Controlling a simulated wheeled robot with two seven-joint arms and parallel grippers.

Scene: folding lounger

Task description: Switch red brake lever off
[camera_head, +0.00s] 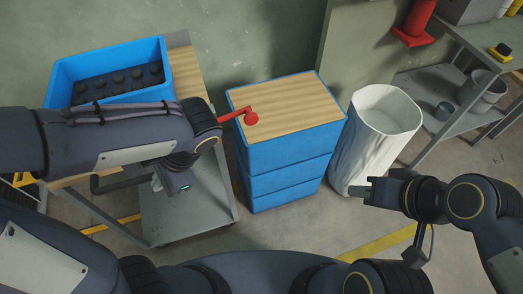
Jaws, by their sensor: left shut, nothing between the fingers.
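The red brake lever (238,115) shows just right of my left wrist, with a round red knob at its right end. It appears in front of the blue drawer cabinet's wooden top. Its mount is hidden behind my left wrist. My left gripper (158,183) points down beside the grey cart (190,204), below and left of the lever and apart from it. It is shut and empty; its fingertips are partly hidden. My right gripper (369,192) is far to the right, in front of the white bin, away from the lever. Its finger gap is unclear.
A blue crate (62,78) with a dark studded block (118,82) sits on the cart's wooden top. The blue drawer cabinet (285,162) stands right of the cart, beside a white bin (375,130). A grey shelf (440,105) is at the right. Floor between cart and cabinet is narrow.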

